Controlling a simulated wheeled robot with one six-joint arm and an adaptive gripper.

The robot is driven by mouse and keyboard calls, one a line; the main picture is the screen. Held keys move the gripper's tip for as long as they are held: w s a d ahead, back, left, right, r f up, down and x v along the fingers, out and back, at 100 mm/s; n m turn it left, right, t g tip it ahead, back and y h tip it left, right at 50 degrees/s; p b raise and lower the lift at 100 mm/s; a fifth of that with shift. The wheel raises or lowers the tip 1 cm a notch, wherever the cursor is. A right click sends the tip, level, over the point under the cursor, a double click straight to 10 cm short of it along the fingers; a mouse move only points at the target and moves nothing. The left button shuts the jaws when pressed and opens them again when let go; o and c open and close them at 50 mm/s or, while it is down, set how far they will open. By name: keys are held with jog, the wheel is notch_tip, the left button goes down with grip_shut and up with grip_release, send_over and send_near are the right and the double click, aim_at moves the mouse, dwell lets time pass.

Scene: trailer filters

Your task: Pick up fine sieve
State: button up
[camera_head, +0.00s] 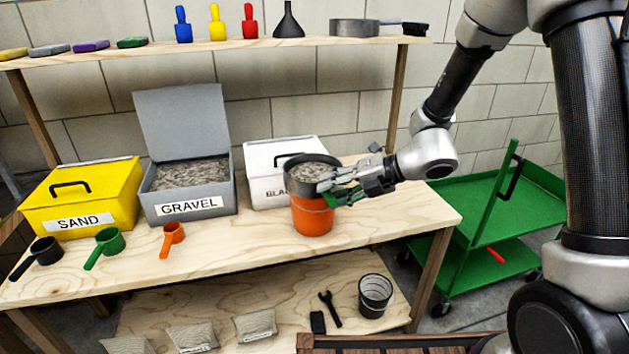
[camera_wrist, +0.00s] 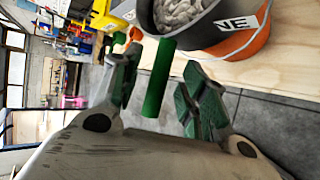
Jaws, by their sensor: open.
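The fine sieve (camera_head: 297,187) is a dark grey round pan with grey gravel in it, resting on top of an orange pot (camera_head: 313,219). In the wrist view the sieve (camera_wrist: 172,35) shows a white label, of which "NE" is readable. Its green handle (camera_wrist: 157,82) points towards me. My gripper (camera_head: 339,186) is at the handle side of the sieve. In the wrist view my gripper (camera_wrist: 160,90) is open, with the handle between its spread fingers and a gap visible on the right. In the head view the fingers partly hide the handle.
The white lidded box (camera_head: 270,152) stands close behind the sieve. A grey gravel box (camera_head: 190,187), a yellow sand box (camera_head: 85,192) and several scoops are to the left. Another pan (camera_head: 355,27) lies on the shelf above. A green cart (camera_head: 490,200) stands right of the table.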

jog(key=shift+x, duration=1.25)
jog(key=shift+d, duration=0.1)
grip_shut()
